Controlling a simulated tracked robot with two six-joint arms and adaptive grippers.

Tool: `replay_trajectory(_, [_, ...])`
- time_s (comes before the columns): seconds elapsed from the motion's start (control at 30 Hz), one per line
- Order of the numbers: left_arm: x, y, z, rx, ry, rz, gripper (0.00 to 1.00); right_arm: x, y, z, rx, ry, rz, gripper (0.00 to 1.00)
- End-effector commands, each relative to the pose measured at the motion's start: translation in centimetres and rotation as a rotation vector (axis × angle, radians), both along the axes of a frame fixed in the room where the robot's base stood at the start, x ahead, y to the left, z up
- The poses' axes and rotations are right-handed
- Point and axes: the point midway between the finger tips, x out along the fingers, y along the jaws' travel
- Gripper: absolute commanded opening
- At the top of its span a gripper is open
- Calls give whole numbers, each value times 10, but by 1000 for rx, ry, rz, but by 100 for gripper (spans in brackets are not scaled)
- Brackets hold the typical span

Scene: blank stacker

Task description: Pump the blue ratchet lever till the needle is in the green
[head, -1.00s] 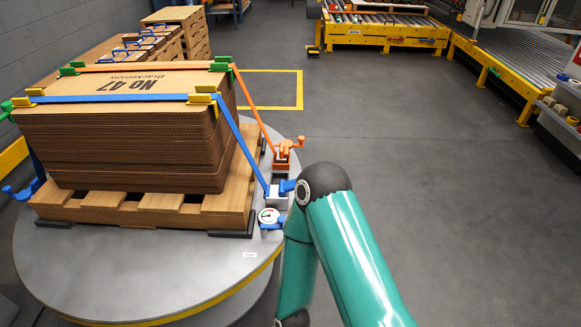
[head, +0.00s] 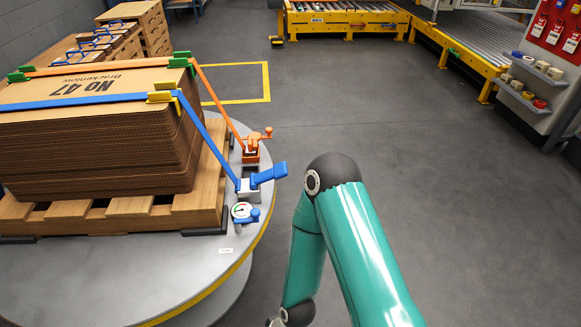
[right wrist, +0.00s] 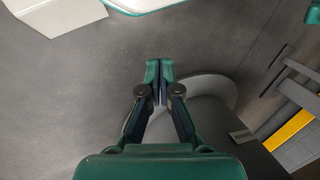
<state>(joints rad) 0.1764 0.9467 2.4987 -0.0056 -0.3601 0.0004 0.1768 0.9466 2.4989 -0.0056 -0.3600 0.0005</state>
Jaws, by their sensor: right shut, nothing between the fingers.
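The blue ratchet lever (head: 268,174) angles up and to the right from its pale ratchet body (head: 249,192) on the turntable's edge. A blue strap (head: 208,132) runs from it up to the carton stack. The round white gauge (head: 241,211), with a coloured arc, sits just below, beside a blue knob; its needle is too small to read. My right gripper (right wrist: 159,92) is shut and empty in the right wrist view, over grey surfaces, with no lever visible near it. In the head view my right arm stands right of the lever, apart from it. My left gripper is out of view.
An orange ratchet (head: 252,147) with an orange strap (head: 213,97) stands just behind the blue one. The carton stack (head: 90,155) sits on a wooden pallet (head: 130,210) on the grey turntable (head: 95,277). The floor (head: 440,190) to the right is clear.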

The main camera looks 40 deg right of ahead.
Motion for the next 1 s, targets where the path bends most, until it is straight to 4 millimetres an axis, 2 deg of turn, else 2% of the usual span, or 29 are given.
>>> replay_trajectory(0.27, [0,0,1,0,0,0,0,4,-1,2,-6,-15,-1,0])
replay_trajectory(0.37, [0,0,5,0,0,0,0,22,-4,9,-35,-86,-11,0])
replay_trajectory(0.47, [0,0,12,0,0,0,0,59,-16,27,-112,-232,-31,0])
replay_trajectory(0.57, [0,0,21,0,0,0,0,109,-45,62,-260,-438,-55,0])
replay_trajectory(0.6, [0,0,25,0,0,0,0,128,-60,81,-342,-524,-64,0])
replay_trajectory(0.67, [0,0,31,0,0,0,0,152,-85,113,-479,-638,-77,0])
replay_trajectory(0.7, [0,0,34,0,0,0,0,164,-102,135,-574,-701,-86,0])
replay_trajectory(0.8, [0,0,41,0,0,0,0,181,-138,187,-802,-810,-105,0])
replay_trajectory(0.9, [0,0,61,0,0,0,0,194,-149,265,-945,-914,-154,0])
replay_trajectory(1.0, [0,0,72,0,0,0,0,196,-157,319,-1054,-976,-200,0])
